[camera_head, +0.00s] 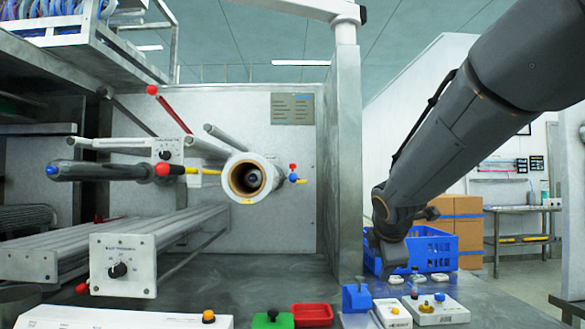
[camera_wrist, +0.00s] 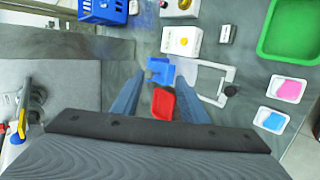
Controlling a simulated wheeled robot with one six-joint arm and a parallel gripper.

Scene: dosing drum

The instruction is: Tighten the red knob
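Several red knobs show in the head view, and I cannot tell which one the task means. One red knob (camera_head: 162,169) is at the end of a dark bar left of the white tube. A small red knob (camera_head: 292,166) is at the tube's right side, by a blue and a yellow one. Another red knob (camera_head: 82,289) is low at the left, beside the dial box. My gripper (camera_head: 388,268) hangs at the right over the bench, far from these knobs. In the wrist view my gripper (camera_wrist: 157,82) has its fingers apart, with nothing seen held.
A blue crate (camera_head: 440,252) is behind my gripper. A red tray (camera_head: 312,315), a green box (camera_head: 272,321), a blue block (camera_head: 355,297) and white button boxes (camera_head: 437,308) stand along the front. A metal post (camera_head: 347,160) stands between the tube and my arm.

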